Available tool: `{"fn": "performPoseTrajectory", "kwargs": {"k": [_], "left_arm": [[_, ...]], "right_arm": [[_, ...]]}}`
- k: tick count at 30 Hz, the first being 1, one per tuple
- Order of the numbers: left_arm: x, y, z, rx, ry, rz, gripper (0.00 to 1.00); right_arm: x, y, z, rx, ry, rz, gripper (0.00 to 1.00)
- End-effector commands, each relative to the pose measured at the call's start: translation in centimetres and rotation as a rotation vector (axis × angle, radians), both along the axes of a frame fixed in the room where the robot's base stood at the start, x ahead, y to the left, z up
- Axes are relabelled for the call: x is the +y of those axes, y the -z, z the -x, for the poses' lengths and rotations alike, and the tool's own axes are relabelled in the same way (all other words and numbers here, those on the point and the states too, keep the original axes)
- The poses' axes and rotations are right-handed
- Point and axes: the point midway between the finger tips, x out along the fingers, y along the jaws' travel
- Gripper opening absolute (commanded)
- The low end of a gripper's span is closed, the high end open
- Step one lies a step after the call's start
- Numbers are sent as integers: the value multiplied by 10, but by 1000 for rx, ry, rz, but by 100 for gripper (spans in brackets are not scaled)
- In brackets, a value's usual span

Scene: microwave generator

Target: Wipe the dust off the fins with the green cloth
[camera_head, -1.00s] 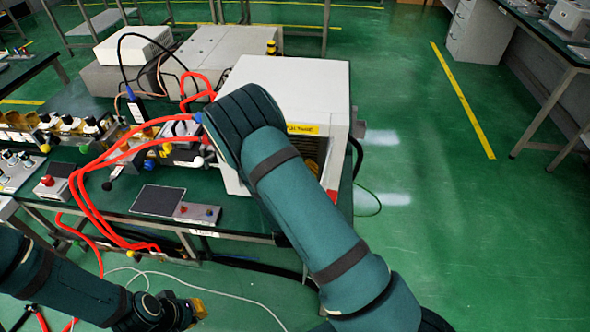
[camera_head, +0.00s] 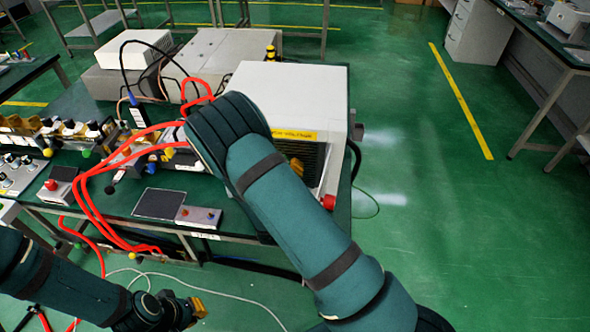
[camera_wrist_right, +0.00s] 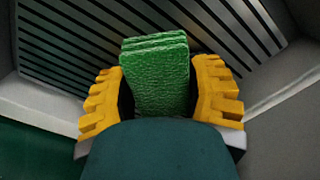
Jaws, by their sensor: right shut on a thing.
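The green cloth (camera_wrist_right: 157,85) is a folded, textured pad between the yellow fingers of my right gripper (camera_wrist_right: 163,100), which is shut on it. In the head view the fins (camera_head: 313,163) are on the front of a white cabinet (camera_head: 300,95), partly hidden by my right arm. A yellow part of my right gripper (camera_head: 297,167) shows there. My left gripper (camera_head: 198,307) is low at left, its opening unclear.
Grey walls (camera_wrist_right: 285,95) frame the fins at both sides in the wrist view. Red hoses (camera_head: 88,195) loop over the bench left of the cabinet. A dark flat panel (camera_head: 159,203) lies at the bench's front. The green floor right of the bench is clear.

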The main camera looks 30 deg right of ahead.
Motion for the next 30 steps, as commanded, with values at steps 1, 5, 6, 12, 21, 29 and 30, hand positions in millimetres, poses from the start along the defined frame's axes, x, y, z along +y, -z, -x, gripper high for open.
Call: {"fn": "performPoseTrajectory", "kwargs": {"k": [1, 5, 6, 12, 21, 29, 30], "left_arm": [[0, 0, 0, 0, 0, 0, 0], [0, -1, 0, 0, 0, 0, 0], [0, -1, 0, 0, 0, 0, 0], [0, -2, 0, 0, 0, 0, 0], [0, -2, 0, 0, 0, 0, 0], [0, -2, 0, 0, 0, 0, 0], [0, -2, 0, 0, 0, 0, 0]], "right_arm": [[3, -1, -2, -3, -2, 0, 26], [5, 0, -3, -1, -1, 0, 26], [6, 0, -4, -1, -1, 0, 26], [18, 0, -11, -2, -2, -1, 26], [36, 0, -22, 1, -1, 0, 26], [47, 0, -29, -1, 0, -1, 26], [49, 0, -32, 0, 1, -1, 26]]}}
